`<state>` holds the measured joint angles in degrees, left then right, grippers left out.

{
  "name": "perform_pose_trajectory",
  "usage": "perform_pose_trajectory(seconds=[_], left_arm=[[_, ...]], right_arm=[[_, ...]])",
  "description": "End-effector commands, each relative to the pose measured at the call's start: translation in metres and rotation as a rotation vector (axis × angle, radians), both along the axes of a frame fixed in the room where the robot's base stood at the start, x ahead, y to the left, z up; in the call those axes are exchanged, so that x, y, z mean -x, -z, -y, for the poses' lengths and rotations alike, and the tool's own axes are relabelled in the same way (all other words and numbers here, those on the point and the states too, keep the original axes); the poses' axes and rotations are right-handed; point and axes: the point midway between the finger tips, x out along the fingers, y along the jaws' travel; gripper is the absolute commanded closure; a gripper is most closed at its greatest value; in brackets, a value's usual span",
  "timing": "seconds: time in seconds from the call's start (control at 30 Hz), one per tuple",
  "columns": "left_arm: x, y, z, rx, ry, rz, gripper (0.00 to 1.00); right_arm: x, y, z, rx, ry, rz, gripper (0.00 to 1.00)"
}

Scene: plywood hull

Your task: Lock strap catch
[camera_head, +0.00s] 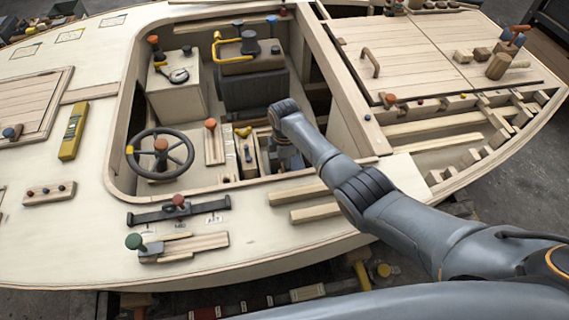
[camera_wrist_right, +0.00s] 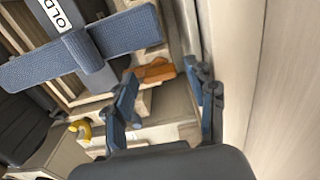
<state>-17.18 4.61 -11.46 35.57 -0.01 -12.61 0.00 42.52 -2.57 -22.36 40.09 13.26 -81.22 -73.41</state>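A blue-grey woven strap (camera_wrist_right: 125,38) crosses another band over a wooden frame in the right wrist view. A white label beside it shows the letters "OLD", cut off by the picture edge. An orange-brown catch-like piece (camera_wrist_right: 152,72) lies just past the fingertips, beside the strap. My right gripper (camera_wrist_right: 168,92) is open, with a gap between its two blue fingers and nothing held. In the head view my right gripper (camera_head: 287,160) points down into the cockpit, beside a wooden box; its fingertips are hard to make out. My left gripper is not in view.
A black steering wheel (camera_head: 160,154) and an upright orange-knobbed lever (camera_head: 212,140) stand left of my gripper. A yellow hook (camera_wrist_right: 82,128) shows at the wrist view's lower left. A pale wooden wall (camera_wrist_right: 285,80) rises close at the right of the fingers.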

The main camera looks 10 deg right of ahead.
Motion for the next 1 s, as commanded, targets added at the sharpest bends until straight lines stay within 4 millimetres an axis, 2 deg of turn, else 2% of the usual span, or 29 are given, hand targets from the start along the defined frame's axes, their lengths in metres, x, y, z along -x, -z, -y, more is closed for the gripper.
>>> perform_pose_trajectory(seconds=[0.03, 0.2, 0.57, 0.77, 1.0], left_arm=[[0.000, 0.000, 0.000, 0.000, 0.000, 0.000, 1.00], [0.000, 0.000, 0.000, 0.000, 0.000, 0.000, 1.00], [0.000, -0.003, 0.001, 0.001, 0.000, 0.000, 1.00], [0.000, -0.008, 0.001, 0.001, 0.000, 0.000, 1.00], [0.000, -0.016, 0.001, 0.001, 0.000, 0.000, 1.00]], right_arm=[[0.000, 0.000, 0.000, 0.000, 0.000, 0.000, 0.60], [0.000, 0.000, 0.000, 0.000, 0.000, 0.000, 0.94], [0.000, -0.001, 0.000, 0.000, 0.050, 0.000, 0.94], [0.000, -0.002, 0.000, 0.001, 0.168, -0.001, 0.94], [0.000, -0.002, 0.000, 0.000, 0.384, 0.000, 0.94]])
